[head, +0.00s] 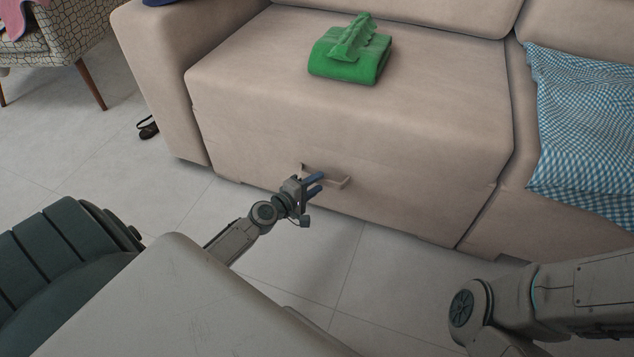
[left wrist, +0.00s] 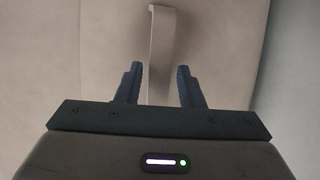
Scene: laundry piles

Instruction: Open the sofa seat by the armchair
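The beige sofa seat (head: 250,75) nearest the armchair is closed, its front panel upright and flush. A bar handle (head: 340,183) sits on that front panel. My left gripper (head: 318,184) is at the handle, with its two blue fingers pointing at it. In the left wrist view the handle (left wrist: 162,55) runs lengthwise between the open fingers (left wrist: 160,85), with a gap on each side. The patterned armchair (head: 70,45) stands at the upper left. My right gripper is out of view; only part of the right arm shows at the lower right.
A folded green cloth (head: 348,58) lies on top of this seat. A blue checkered cloth (head: 585,130) hangs over the neighbouring seat at the right. A dark shoe (head: 148,128) lies on the floor by the sofa arm. The tiled floor (head: 375,275) before the sofa is clear.

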